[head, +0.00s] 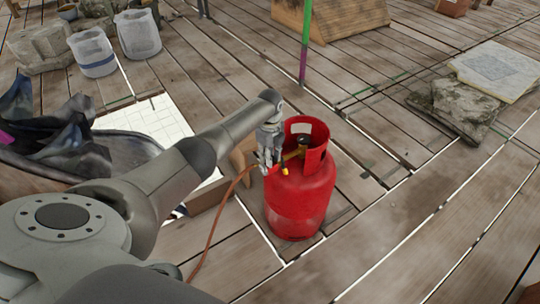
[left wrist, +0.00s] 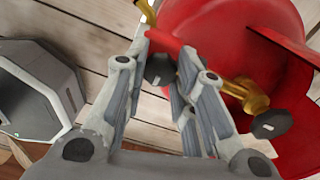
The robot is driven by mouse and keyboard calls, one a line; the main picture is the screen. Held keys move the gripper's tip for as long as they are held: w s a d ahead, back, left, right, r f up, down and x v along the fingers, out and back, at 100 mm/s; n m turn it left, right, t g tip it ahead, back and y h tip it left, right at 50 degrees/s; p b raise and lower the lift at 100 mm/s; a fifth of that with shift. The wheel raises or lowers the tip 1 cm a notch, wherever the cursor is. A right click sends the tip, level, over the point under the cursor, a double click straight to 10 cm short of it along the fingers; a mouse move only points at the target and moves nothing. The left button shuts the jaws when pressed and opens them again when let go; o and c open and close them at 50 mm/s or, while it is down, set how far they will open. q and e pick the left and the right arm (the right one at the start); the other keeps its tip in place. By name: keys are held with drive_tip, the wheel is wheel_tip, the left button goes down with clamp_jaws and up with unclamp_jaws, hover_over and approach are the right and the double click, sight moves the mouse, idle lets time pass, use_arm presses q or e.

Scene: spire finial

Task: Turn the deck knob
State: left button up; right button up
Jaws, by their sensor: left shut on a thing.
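A red gas cylinder (head: 300,196) stands upright on the wooden deck, with a brass valve (head: 291,155) and a dark knob at its top. My left gripper (head: 266,167) reaches in from the left beside the valve. In the left wrist view the gripper (left wrist: 164,62) is shut on a small dark grey knob (left wrist: 159,69) between its fingertips, which they partly hide. A red bar crosses just beyond the fingertips. The brass valve (left wrist: 244,92) and a second dark knob (left wrist: 271,124) lie to the right, clear of the fingers. My right gripper is out of view.
An orange hose (head: 214,218) runs down from the valve area across the deck. A green and purple pole (head: 305,45) stands behind the cylinder. Buckets (head: 138,34) stand at the back left. Stone slabs (head: 462,100) lie at the right. The right foreground deck is clear.

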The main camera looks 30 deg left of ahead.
use_arm(q)
drive_tip(key=o, duration=0.9)
drive_tip(key=shift+a, duration=0.1)
drive_tip(key=shift+o, duration=0.8)
drive_tip(key=shift+r, duration=0.15)
wheel_tip(320, 180, up, 12)
